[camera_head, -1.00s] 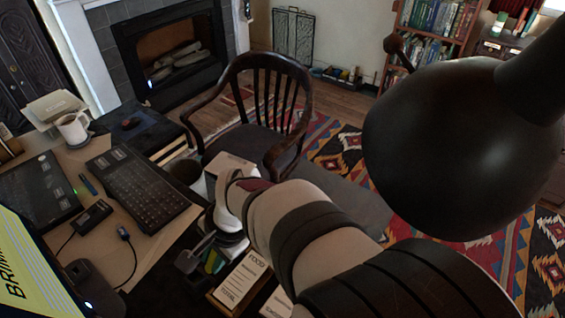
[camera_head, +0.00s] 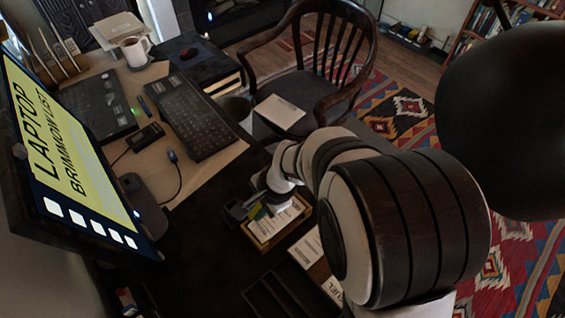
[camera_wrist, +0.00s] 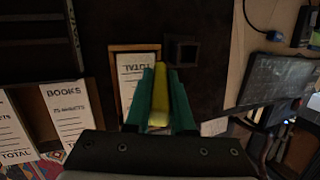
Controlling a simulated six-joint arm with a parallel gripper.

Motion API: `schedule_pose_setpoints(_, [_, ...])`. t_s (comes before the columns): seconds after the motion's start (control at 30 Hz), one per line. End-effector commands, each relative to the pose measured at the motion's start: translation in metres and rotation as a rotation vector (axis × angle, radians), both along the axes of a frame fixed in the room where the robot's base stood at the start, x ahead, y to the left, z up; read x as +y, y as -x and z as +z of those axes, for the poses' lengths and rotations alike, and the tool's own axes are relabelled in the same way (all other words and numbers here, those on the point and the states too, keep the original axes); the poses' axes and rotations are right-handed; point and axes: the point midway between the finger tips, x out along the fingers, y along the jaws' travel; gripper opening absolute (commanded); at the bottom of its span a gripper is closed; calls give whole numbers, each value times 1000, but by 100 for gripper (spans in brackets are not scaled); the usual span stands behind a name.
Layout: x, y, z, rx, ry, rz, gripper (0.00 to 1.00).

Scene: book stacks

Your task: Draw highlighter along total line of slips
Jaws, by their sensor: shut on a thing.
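My gripper (camera_wrist: 160,92) has teal fingers shut on a yellow highlighter (camera_wrist: 158,100). In the head view my gripper (camera_head: 256,211) is small, low over the near end of a slip. In the wrist view the highlighter overlaps the right edge of a white slip (camera_wrist: 127,72) marked TOTAL in a wooden tray (camera_wrist: 135,47). I cannot tell whether its tip touches the paper; the fingers hide part of the slip. The slip also shows in the head view (camera_head: 275,226). A slip headed BOOKS (camera_wrist: 64,110) and another slip (camera_wrist: 12,135) lie to the left.
A small dark square holder (camera_wrist: 184,52) stands right of the tray. The head view shows a keyboard (camera_head: 183,115), a lit screen (camera_head: 75,165), a white mug (camera_head: 135,50) and a chair (camera_head: 300,65). A dark lamp-like shape (camera_head: 500,110) fills the right.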

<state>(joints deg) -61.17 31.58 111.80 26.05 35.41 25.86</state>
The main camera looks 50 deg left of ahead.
Motion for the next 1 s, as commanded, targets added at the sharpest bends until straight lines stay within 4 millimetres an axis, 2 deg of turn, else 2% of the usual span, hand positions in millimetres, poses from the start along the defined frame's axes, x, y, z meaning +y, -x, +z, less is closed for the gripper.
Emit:
schedule_pose_setpoints(0.03, [-1,1,-9,4,5,-1,0])
schedule_pose_setpoints(0.73, [-65,0,-12,3,0,-1,0])
schedule_pose_setpoints(1.0, [-41,1,-8,2,0,2,0])
